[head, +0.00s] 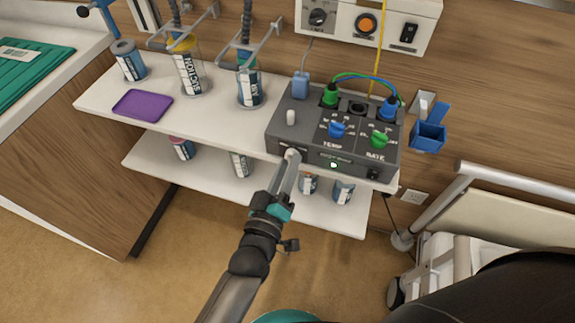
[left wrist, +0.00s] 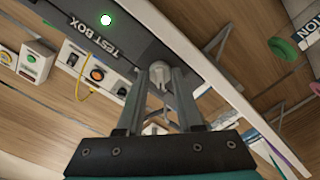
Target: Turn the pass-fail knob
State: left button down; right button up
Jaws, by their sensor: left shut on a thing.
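The dark grey test box (head: 318,142) stands at the right end of the upper shelf, with a blue TEMP knob (head: 337,130) and a green RATE knob (head: 379,139) on its sloped top. A pale knob (left wrist: 159,70) sticks out from its front face, near the left end. My left gripper (head: 291,160) reaches up to this front face and is shut on the pale knob, one finger on either side. Any pass-fail marking around it is not readable. A small green lamp (left wrist: 106,19) glows on the front face. My right gripper is not in view.
A purple tray (head: 142,105) and several canisters stand on the upper shelf (head: 205,125); more canisters stand on the lower shelf (head: 222,182). A wall panel (head: 345,33) hangs above the box. A blue wall bin (head: 427,138) and a pale rail (head: 434,196) lie to the right.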

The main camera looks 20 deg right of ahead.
pick_arm(q)
jog(key=c, duration=0.6)
grip_release()
jog(key=shift+o, duration=0.2)
jog(key=p+v, duration=0.2)
jog(key=v, duration=1.3)
jog(key=shift+s+a, duration=0.1)
jog(key=s+a+f+m+g+y, duration=0.15)
jog(key=a+f, duration=0.25)
jog(key=f, duration=0.4)
jog(key=s+a+f+m+g+y, duration=0.1)
jog(key=a+f+g+y, duration=0.25)
jog(key=f, duration=0.55)
jog(key=s+a+f+m+g+y, duration=0.1)
jog(key=a+f, duration=0.3)
jog(key=f, duration=0.4)
jog(key=s+a+f+g+y, duration=0.1)
jog(key=s+a+f+g, duration=0.1)
jog(key=s, duration=0.4)
jog(key=s+a+f+m+g+y, duration=0.1)
jog(key=s+a+f+g, duration=0.2)
jog(key=s+a+f, duration=0.1)
jog(key=s+a+f+g+y, duration=0.2)
jog(key=s+f, duration=0.3)
jog(key=s, duration=0.3)
jog(key=shift+a+f+g, duration=0.3)
jog(key=shift+a+g, duration=0.2)
jog(key=shift+a, duration=0.25)
